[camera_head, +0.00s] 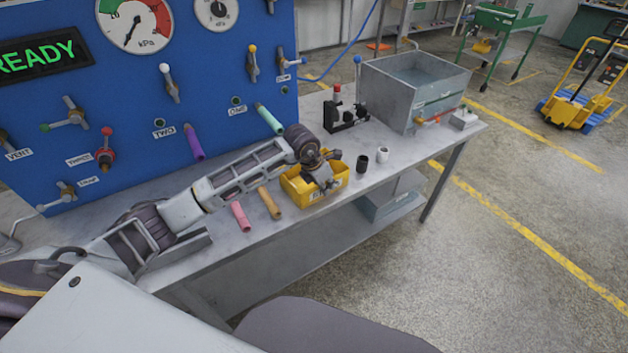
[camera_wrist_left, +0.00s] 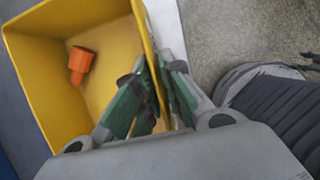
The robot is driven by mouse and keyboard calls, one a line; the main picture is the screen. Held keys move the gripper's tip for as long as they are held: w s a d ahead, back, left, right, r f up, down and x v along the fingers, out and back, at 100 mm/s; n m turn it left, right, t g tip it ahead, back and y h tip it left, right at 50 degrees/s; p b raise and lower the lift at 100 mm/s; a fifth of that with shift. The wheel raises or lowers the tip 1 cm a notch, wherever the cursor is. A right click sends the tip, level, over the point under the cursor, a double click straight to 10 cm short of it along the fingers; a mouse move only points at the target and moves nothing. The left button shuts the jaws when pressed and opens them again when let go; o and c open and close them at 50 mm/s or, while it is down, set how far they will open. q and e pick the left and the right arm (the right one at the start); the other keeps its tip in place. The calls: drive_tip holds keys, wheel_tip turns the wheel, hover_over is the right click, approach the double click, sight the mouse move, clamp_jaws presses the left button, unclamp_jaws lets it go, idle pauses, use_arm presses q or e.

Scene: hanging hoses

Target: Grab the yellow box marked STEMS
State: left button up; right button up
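The yellow box (camera_head: 299,193) sits on the grey bench near its front edge. Its front label is too small to read. My left gripper (camera_head: 328,180) reaches down over the box, its fingertips partly hidden in the head view. In the left wrist view the box (camera_wrist_left: 55,18) is seen from above with an orange piece (camera_wrist_left: 80,64) inside. The green-padded fingers of my left gripper (camera_wrist_left: 158,85) straddle one wall, one finger inside and one outside, and look closed on it. My right gripper is not in view.
A pink tube (camera_head: 241,216) and an orange tube (camera_head: 269,203) lie left of the box. A grey tank (camera_head: 415,90) stands behind. A blue panel (camera_head: 230,70) with valves borders the bench.

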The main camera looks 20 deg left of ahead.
use_arm(q)
clamp_jaws()
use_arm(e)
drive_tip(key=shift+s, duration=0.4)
use_arm(q)
drive_tip(key=shift+r, duration=0.1)
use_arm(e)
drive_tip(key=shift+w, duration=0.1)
use_arm(q)
drive_tip(key=shift+r+p, duration=0.3)
drive_tip(key=shift+r, duration=0.1)
drive_tip(key=shift+r+p, duration=0.35)
drive_tip(key=shift+r, duration=0.3)
wheel_tip(320, 180, up, 7)
drive_tip(key=p, duration=0.3)
drive_tip(key=shift+f, duration=0.2)
drive_tip(key=shift+r+p, duration=0.3)
drive_tip(key=shift+r, duration=0.25)
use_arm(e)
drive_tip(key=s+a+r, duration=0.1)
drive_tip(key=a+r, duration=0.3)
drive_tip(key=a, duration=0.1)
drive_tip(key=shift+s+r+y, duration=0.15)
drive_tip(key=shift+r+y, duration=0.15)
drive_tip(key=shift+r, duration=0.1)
